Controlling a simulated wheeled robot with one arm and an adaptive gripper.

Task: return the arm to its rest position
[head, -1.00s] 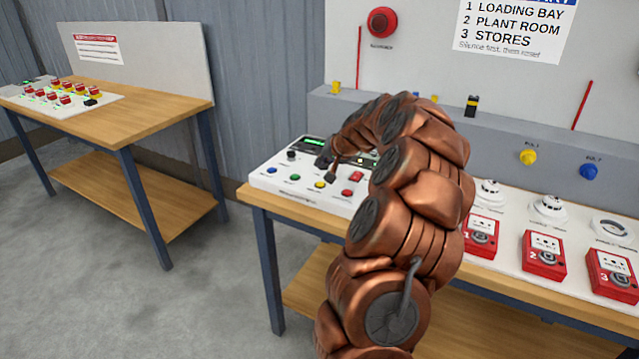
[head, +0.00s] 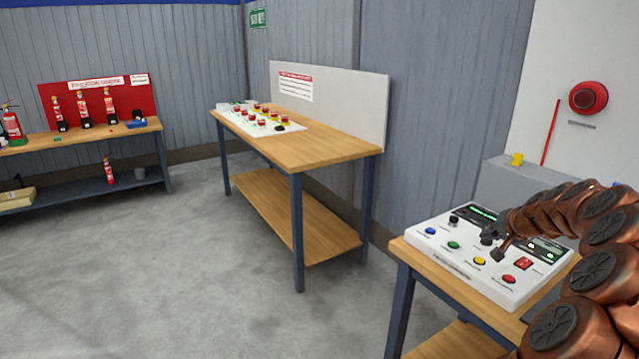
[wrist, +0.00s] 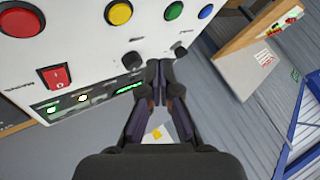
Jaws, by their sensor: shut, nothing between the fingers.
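My copper-coloured arm reaches in from the right of the head view. My gripper (head: 497,246) is over the white control panel (head: 528,292) on the right-hand bench. In the wrist view the gripper (wrist: 160,80) has its dark fingers together with nothing between them, close to the panel (wrist: 75,62) and its black knobs. I cannot tell whether the fingertips touch the panel. The panel carries blue, green, yellow and red buttons, a red rocker switch (head: 523,263) and lit green displays.
A middle bench (head: 320,150) holds a board of red-topped items. A far-left bench (head: 100,138) holds red fire extinguishers (head: 84,110). Grey floor (head: 160,270) is clear between the benches. A red round sounder (head: 588,97) is on the wall board at right.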

